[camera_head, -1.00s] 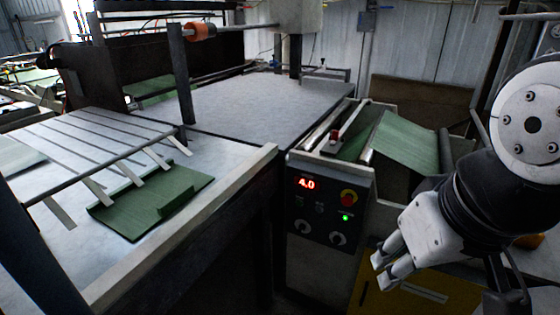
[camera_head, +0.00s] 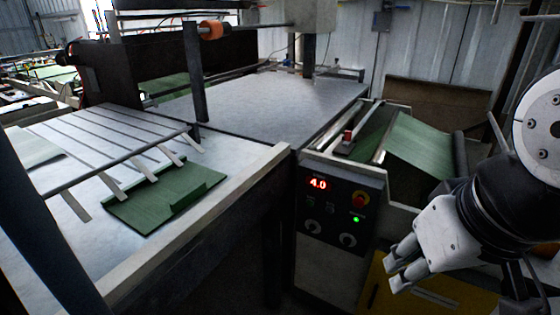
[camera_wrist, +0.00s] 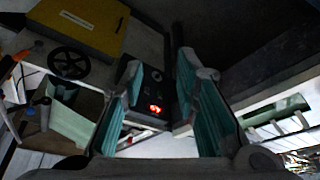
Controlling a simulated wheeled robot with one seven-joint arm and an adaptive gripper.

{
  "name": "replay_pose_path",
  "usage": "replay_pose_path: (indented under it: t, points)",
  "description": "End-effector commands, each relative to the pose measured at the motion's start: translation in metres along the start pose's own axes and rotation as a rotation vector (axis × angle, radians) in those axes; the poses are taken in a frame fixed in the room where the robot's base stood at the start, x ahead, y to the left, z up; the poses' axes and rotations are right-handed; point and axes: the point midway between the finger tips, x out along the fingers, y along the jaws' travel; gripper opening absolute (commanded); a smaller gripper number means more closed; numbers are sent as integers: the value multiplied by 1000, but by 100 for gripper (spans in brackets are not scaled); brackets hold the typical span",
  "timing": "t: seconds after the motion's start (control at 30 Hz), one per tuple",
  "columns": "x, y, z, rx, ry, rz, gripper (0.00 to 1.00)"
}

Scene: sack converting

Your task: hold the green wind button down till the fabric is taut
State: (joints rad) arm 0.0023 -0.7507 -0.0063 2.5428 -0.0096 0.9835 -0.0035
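The control panel (camera_head: 340,214) stands at centre, with a red "4.0" display, a red knob on yellow and two dials. A small green light or button (camera_head: 356,219) glows on it below the red knob. Green fabric (camera_head: 422,145) slopes over the machine behind the panel; I cannot tell how taut it is. My gripper (camera_head: 393,272) is right of and below the green button, apart from the panel. In the wrist view my gripper (camera_wrist: 165,75) is open and empty, its teal-padded fingers apart. The panel's red display (camera_wrist: 155,109) shows between them; the green button cannot be made out there.
A yellow box (camera_head: 425,296) is below my gripper; it also shows in the wrist view (camera_wrist: 80,24), near a black handwheel (camera_wrist: 68,62). A grey table (camera_head: 245,105) with a raised edge lies left of the panel. A folded green piece (camera_head: 165,195) lies on its near-left part.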

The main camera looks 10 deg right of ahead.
Motion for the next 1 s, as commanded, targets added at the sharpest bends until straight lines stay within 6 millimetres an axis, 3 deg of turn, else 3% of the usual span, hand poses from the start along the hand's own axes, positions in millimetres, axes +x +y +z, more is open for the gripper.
replay_pose_path:
  t: [0.17, 0.3, 1.0]
  points:
    - [0, 0, 0, 0, 0, 0, 28]
    - [0, 0, 0, 0, 0, 0, 0]
    - [0, 0, 0, 0, 0, 0, 0]
